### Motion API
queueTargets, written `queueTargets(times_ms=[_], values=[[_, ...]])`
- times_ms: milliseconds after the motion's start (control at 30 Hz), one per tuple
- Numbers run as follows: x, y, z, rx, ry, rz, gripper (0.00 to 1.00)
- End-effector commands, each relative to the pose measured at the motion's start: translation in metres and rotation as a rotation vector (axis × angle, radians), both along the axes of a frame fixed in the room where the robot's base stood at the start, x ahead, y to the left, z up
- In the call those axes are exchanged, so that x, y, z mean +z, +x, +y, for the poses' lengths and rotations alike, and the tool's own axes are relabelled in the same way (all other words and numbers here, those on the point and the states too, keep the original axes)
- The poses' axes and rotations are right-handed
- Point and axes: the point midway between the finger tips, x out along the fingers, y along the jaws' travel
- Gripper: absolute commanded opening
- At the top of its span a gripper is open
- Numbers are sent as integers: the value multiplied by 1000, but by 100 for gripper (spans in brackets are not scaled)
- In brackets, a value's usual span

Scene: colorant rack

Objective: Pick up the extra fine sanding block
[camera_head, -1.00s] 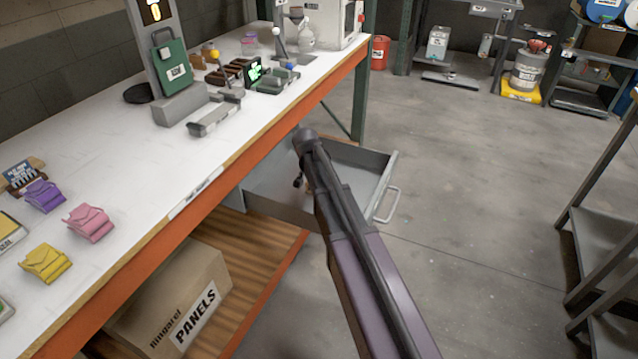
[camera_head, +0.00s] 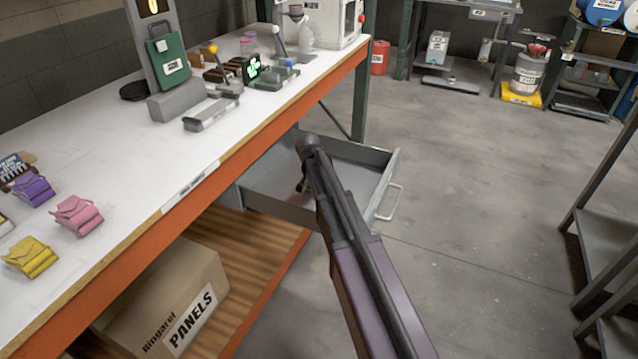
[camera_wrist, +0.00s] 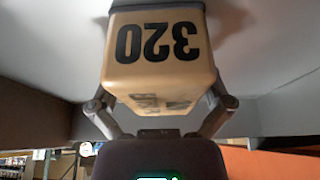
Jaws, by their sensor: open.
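A tan sanding block (camera_wrist: 160,50) fills the upper middle of the wrist view, with a large upside-down "320" on it. Smaller lettering on its lower face is too blurred to read. My gripper (camera_wrist: 160,105) is open, with one finger on each side of the block's lower part. I cannot tell whether the fingers touch it. In the head view my arm reaches into the open grey drawer (camera_head: 375,195) under the bench. The block is hidden there behind my arm.
The white bench top (camera_head: 110,165) with its orange edge runs along the left. A cardboard panels box (camera_head: 150,300) sits on the wooden shelf below. Pink (camera_head: 77,215), purple and yellow pouches lie on the bench. The floor to the right of the drawer is clear.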

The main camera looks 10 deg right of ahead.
Motion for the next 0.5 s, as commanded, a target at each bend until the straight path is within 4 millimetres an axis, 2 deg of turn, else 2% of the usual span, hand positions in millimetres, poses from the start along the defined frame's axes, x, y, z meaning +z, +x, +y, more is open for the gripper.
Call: queueTargets(times_ms=[500], values=[[0,0,0,0,0,0,100]])
